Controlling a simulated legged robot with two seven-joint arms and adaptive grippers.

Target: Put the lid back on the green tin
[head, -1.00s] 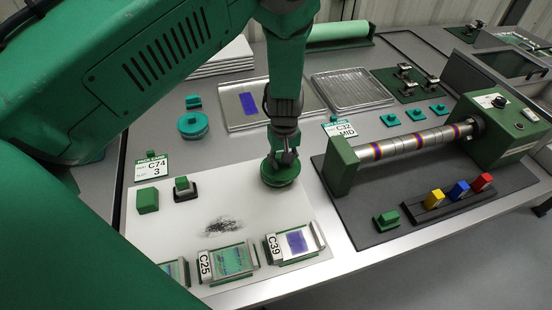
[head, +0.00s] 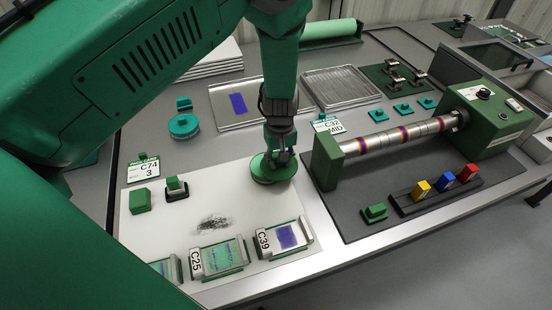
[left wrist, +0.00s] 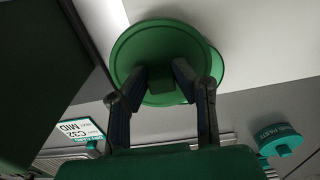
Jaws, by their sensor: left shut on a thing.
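My left gripper (head: 282,158) points down over the pale board and is shut on the knob of the round green lid (left wrist: 135,50). In the left wrist view, its two fingers (left wrist: 165,82) close on the knob from both sides. The edge of a second green round thing, which looks like the green tin (left wrist: 218,66), shows past the lid's right side, so the two are not fully lined up there. In the head view, lid and tin (head: 262,169) overlap as green discs; any gap between them cannot be told. My right gripper is not in view.
A teal paste tin (head: 184,126) stands behind to the left. Green blocks (head: 141,201) sit on the board's left. Framed plates, including C39 (head: 285,238), line its front edge. A roller machine (head: 400,138) stands to the right. The board's middle has a dark smudge.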

